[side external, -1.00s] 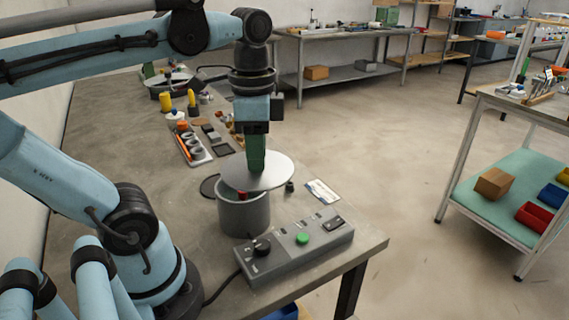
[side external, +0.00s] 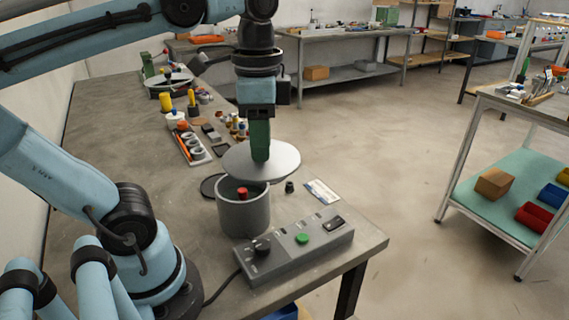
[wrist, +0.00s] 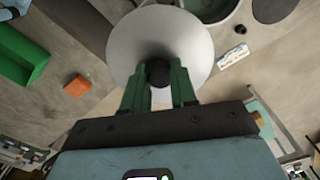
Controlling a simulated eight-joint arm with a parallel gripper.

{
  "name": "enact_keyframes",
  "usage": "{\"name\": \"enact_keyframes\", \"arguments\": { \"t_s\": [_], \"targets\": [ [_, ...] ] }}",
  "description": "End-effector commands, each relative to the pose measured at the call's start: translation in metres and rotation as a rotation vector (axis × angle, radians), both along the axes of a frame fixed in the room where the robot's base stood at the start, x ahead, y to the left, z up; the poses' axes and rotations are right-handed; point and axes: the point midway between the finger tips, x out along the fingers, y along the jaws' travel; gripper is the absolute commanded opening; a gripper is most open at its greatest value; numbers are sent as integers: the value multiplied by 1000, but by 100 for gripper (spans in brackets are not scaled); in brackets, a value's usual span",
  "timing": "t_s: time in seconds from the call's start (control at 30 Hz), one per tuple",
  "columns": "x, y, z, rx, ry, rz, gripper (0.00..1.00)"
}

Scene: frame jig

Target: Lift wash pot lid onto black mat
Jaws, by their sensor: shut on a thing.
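The wash pot lid (side external: 284,166) is a pale grey metal disc, held level in the air just above and to the right of the wash pot (side external: 243,216). The grey pot's mouth is partly uncovered, with a red-topped item showing inside. My gripper (side external: 261,158) points down with its green fingers shut on the lid's knob. In the wrist view the fingers (wrist: 158,84) close on the dark knob in the middle of the lid (wrist: 190,38). The black mat (side external: 209,186), a dark round disc, lies on the table left of the pot, partly hidden behind it.
A grey control box (side external: 295,246) with a green button stands in front of the pot. A small dark piece (side external: 290,187) and a label card (side external: 322,192) lie to the right. A tray of parts (side external: 192,148) lies behind the mat. The right table edge is close.

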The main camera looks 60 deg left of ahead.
Motion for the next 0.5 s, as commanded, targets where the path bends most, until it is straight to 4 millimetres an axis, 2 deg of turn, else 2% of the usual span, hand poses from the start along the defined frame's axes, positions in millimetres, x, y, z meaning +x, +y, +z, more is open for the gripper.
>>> {"name": "enact_keyframes", "arguments": {
  "t_s": [0.17, 0.27, 0.5],
  "targets": [
    [16, 9, -2, 0, 0, 32, 0],
    [34, 22, -5, 0, 0, 71, 0],
    [84, 71, -25, 0, 0, 185, 0]
  ]
}}
